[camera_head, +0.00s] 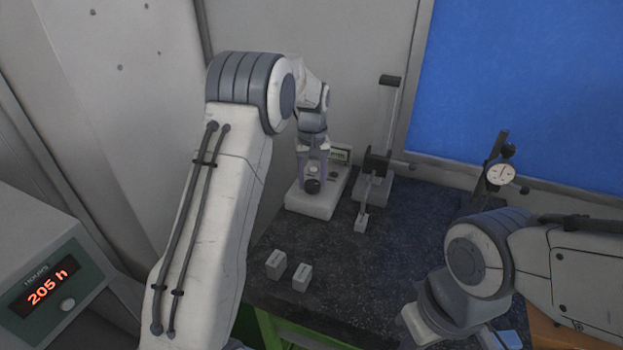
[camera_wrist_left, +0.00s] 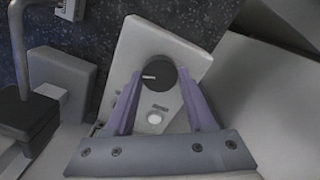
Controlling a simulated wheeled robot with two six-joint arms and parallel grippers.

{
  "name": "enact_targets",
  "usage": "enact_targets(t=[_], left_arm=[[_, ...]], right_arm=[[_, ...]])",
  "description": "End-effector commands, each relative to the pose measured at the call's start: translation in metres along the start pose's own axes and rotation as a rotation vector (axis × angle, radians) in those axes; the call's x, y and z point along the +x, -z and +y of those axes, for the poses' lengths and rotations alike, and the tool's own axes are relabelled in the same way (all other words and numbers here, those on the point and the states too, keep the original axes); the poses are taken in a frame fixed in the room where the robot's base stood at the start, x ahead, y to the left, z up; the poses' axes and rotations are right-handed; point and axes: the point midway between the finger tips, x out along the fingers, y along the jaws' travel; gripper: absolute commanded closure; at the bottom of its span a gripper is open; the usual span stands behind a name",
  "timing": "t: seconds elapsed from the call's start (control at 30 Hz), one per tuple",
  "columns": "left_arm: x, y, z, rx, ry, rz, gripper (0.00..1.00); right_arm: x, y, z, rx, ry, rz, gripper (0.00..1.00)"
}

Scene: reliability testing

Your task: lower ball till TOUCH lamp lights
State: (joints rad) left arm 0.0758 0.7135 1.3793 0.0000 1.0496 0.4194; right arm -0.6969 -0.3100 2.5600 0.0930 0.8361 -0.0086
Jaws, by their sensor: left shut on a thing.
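My left gripper (camera_head: 313,186) is shut on a black round knob (camera_head: 312,187) with a white pointer mark, on top of a pale instrument box (camera_head: 320,206). In the left wrist view the fingers (camera_wrist_left: 159,76) lie on both sides of the knob (camera_wrist_left: 157,69). A round whitish lamp or button (camera_wrist_left: 154,118) sits beside the knob; I cannot read a TOUCH label or tell if it is lit. A small greenish display (camera_head: 340,154) is at the back of the box. I cannot make out a ball. The right gripper's fingers are not in view.
A stand with a tall post (camera_head: 388,115) stands just right of the box. A dial gauge (camera_head: 499,174) is farther right. Two small grey blocks (camera_head: 302,277) lie near the front edge of the dark speckled top (camera_head: 370,270). An hours counter (camera_head: 47,288) is at left.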

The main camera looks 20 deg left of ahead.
Motion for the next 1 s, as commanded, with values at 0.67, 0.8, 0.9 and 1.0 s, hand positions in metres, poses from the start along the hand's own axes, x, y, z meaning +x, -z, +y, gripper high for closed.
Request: enact_targets(t=[0.67,0.8,0.9,1.0], left_arm=[[-0.004,0.001,0.001,0.002,-0.002,0.004,0.15],[-0.022,0.002,0.001,0.002,-0.003,0.007,0.15],[-0.042,0.002,0.001,0.002,-0.004,0.009,0.15],[-0.063,0.002,0.001,0.002,-0.003,0.008,0.15]], right_arm=[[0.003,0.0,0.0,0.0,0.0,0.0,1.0],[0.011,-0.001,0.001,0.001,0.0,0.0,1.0],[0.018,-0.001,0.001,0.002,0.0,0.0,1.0],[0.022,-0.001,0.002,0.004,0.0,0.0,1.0]])
